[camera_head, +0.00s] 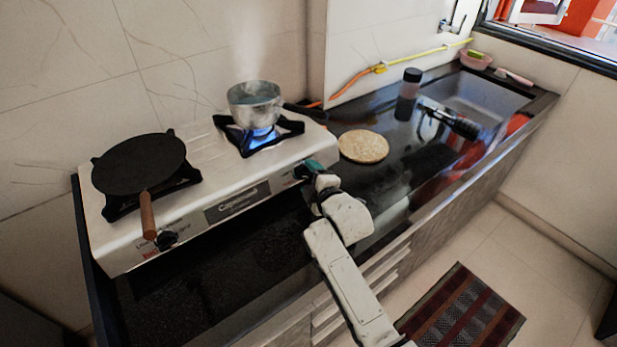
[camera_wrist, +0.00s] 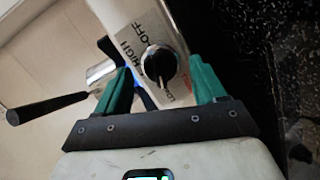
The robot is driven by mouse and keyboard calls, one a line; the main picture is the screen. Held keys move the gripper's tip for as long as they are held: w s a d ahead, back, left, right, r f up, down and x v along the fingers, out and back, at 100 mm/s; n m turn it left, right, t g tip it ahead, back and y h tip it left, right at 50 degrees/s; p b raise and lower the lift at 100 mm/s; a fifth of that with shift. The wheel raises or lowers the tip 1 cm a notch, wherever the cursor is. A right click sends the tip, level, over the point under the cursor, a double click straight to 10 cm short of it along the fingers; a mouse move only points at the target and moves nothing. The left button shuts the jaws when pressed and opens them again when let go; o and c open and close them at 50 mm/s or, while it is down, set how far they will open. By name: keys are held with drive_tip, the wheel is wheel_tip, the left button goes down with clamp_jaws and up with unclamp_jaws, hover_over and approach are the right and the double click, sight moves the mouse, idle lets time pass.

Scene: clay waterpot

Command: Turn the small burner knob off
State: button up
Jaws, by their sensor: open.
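The black burner knob (camera_wrist: 160,64) sits on the stove's front panel, with the printed words HIGH, OFF and LOW around it in the wrist view. In the head view the knob (camera_head: 300,173) is partly hidden by my gripper (camera_head: 314,168). My gripper (camera_wrist: 161,72) is open, with one teal finger on each side of the knob; I cannot tell whether either touches it. A blue flame (camera_head: 259,133) burns under a steaming metal pot (camera_head: 254,108) on the right burner. The knob's exact pointing direction is unclear.
A second black knob (camera_head: 167,240) is at the stove's left, below a black flat pan (camera_head: 139,163) with a wooden handle. A round board (camera_head: 363,146) lies right of the stove (camera_head: 215,160). A dark bottle (camera_head: 407,95) stands farther right, near the sink.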

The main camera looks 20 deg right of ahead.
drive_tip(key=shift+w+f, duration=0.2)
drive_tip(key=shift+w, duration=0.35)
drive_tip(key=c, duration=1)
drive_tip(key=shift+c, duration=0.2)
